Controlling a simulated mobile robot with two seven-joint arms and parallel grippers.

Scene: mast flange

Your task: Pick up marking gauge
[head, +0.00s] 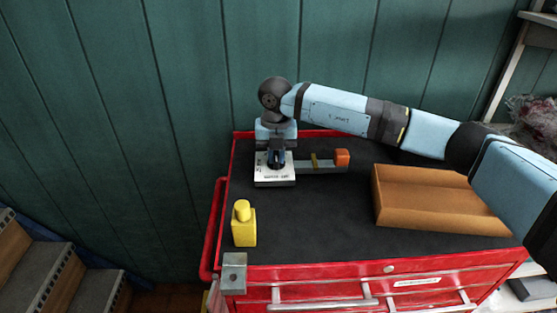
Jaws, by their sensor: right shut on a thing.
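The marking gauge (330,164) seems to be the grey bar with a yellow band and an orange block at its right end, over the black top of the red tool cabinet. My right gripper (275,172) points down at the bar's left end, near the back left of the top. It is shut on the gauge, but its pale body hides the fingertips and the gripped part. I cannot tell whether the gauge touches the mat. My left gripper is out of view.
A yellow bottle (243,224) stands at the front left of the red cabinet (340,275). A brown wooden block (420,201) lies on the right. A grey metal piece (234,272) sits at the front left corner. The middle of the mat is clear. A green plank wall (180,90) rises behind.

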